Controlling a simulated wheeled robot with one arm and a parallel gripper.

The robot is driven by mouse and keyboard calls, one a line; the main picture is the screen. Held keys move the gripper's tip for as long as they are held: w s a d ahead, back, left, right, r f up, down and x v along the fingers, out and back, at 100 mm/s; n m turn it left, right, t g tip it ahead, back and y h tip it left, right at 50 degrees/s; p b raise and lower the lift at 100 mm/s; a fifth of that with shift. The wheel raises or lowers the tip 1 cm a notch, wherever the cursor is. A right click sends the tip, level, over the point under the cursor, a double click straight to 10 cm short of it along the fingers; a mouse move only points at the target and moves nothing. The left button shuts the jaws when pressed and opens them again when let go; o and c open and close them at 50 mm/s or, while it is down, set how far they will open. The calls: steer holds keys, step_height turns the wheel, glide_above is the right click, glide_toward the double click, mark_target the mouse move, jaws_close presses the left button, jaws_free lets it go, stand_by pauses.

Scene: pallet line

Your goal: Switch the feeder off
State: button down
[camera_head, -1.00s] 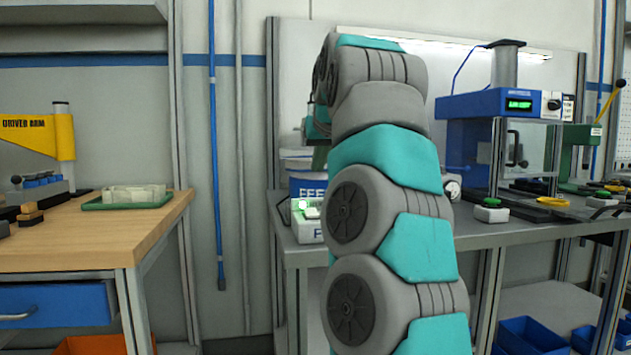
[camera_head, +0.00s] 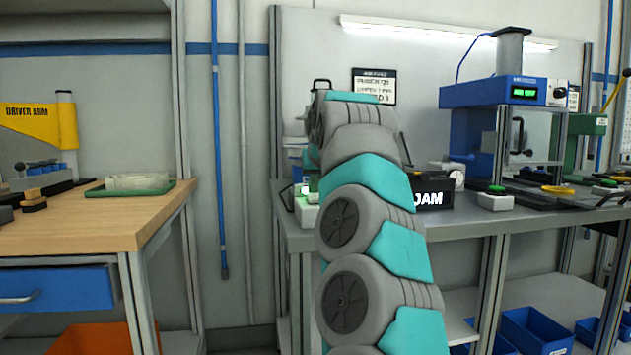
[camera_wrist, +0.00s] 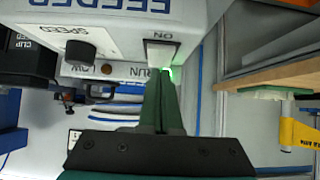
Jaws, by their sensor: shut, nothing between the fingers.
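The feeder (camera_wrist: 115,30) is a pale box seen upside down in the wrist view, with a black SPEED knob (camera_wrist: 80,48). Its pale switch (camera_wrist: 160,52) sits in a dark frame beside the letters ON. A green glow (camera_wrist: 170,73) shows by the word RUN. My gripper (camera_wrist: 162,80) is shut and empty, its green fingertips just below the switch in the picture. I cannot tell whether they touch it. In the head view, my arm hides most of the feeder (camera_head: 306,214), and my gripper is hidden there.
A blue press (camera_head: 490,94) stands further right. A wooden table (camera_head: 110,228) with a green tray (camera_head: 130,188) is at left, with a gap between it and the bench.

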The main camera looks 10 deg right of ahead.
steer(key=shift+p, duration=0.3)
steer(key=shift+d+p, duration=0.1)
steer(key=shift+p, duration=0.45)
steer(key=shift+w+f+g+p, duration=0.1)
steer(key=shift+g+p, duration=0.3)
steer(key=shift+f+b, duration=0.25)
steer(key=shift+b, duration=0.05)
steer(key=shift+w+r, duration=0.1)
steer(key=shift+w+r+p, duration=0.15)
steer(key=shift+w+p, duration=0.1)
steer(key=shift+p, duration=0.25)
steer(key=shift+w+p, duration=0.45)
